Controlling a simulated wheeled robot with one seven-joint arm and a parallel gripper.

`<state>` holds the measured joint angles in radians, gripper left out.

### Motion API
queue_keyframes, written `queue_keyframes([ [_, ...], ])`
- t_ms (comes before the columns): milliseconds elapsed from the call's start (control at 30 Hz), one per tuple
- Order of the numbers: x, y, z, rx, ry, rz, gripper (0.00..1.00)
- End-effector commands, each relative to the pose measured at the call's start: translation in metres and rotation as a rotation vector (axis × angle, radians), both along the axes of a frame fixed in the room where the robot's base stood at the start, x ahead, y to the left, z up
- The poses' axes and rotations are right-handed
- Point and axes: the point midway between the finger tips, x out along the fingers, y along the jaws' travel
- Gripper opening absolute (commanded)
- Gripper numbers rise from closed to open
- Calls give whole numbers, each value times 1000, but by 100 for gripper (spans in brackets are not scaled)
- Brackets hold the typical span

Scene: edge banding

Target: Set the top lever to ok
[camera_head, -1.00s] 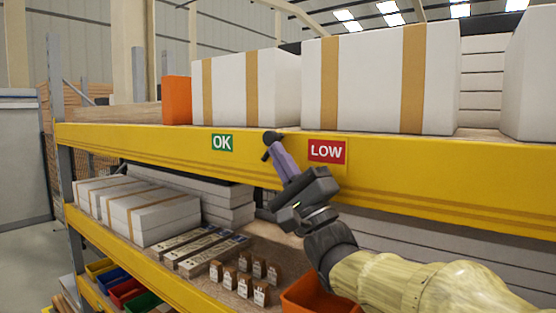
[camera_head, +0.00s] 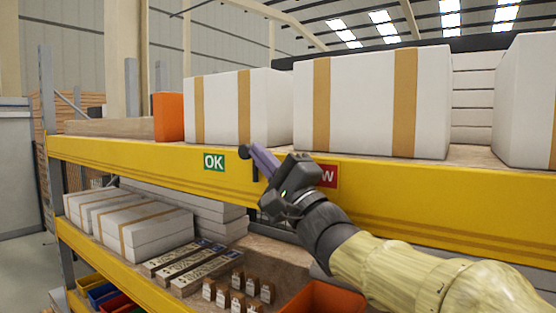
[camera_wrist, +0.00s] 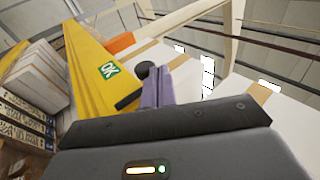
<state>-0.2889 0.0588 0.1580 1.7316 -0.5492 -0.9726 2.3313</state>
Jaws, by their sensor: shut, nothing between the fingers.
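The top lever has a black ball knob (camera_head: 244,151) and a short dark stem, on the yellow shelf beam between the signs. The knob stands to the right of the green OK sign (camera_head: 213,161) and leans toward it. The red LOW sign (camera_head: 328,176) is partly hidden behind my gripper. My gripper (camera_head: 258,152) is shut and empty, with its purple fingers close against the knob's right side; I cannot tell whether they touch. In the wrist view the knob (camera_wrist: 142,71) is just left of the fingers (camera_wrist: 158,88), with the OK sign (camera_wrist: 109,70) further left.
The yellow beam (camera_head: 130,158) runs along the shelf front. White taped boxes (camera_head: 372,100) and an orange box (camera_head: 168,116) stand above. Lower down are white cartons (camera_head: 145,225), small brown boxes (camera_head: 237,285) and an orange bin (camera_head: 322,300). Space before the OK sign is clear.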

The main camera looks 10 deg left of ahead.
Motion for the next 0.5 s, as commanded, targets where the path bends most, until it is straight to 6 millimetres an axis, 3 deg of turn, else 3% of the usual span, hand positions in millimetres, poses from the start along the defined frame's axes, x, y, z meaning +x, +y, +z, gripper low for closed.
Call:
queue_keyframes([
  [500, 7, 32, 14, 1, 0, 8, 0],
])
